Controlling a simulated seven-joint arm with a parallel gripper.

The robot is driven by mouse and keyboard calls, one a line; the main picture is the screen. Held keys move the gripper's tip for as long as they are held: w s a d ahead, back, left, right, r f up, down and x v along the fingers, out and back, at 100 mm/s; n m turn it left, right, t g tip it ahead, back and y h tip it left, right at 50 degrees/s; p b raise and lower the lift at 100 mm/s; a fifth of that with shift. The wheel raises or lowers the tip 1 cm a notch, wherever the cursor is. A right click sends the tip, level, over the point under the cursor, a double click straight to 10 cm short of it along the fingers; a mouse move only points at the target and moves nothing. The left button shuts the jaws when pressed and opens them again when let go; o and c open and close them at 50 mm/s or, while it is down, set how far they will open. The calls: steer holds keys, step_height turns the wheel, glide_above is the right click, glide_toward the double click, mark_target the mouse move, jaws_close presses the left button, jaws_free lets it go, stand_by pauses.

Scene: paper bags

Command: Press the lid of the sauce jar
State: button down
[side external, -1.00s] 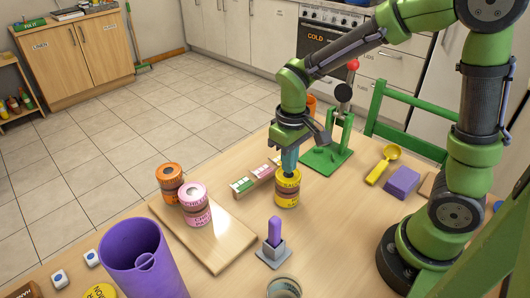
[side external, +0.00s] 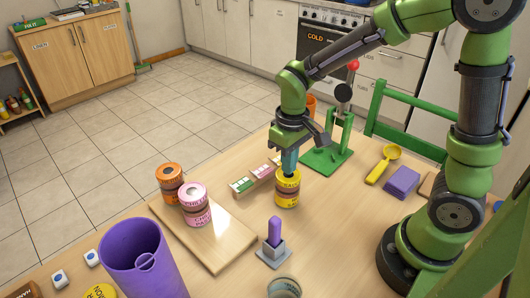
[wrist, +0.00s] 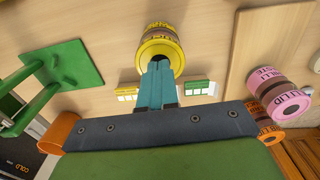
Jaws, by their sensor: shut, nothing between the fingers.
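A yellow jar with a yellow lid (side external: 287,192) stands upright on the table. Its lettering is too small to read surely, so I cannot tell if it is the sauce jar. It also shows in the wrist view (wrist: 162,34). My gripper (side external: 289,174) points down with its teal fingers shut and empty. The fingertips are at the yellow lid, overlapping it in both views; I cannot tell whether they press it. In the wrist view, the closed fingers (wrist: 158,66) hide part of the lid.
A green lever press (side external: 328,158) is behind the yellow jar. A purple cup (side external: 140,262) is front left. A purple peg in a grey base (side external: 274,245) stands in front.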

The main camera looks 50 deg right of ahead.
steer(key=shift+f, duration=0.45)
steer(key=shift+r, duration=3)
step_height(320, 180, up, 17)
steer(key=s+d+f+m+t+y, duration=0.1)
steer(key=s+f+m+t+y, duration=0.1)
steer(key=s+f+m+t, duration=0.2)
steer(key=s+f+t, duration=0.3)
steer(key=s+f, duration=0.1)
steer(key=s, duration=0.1)
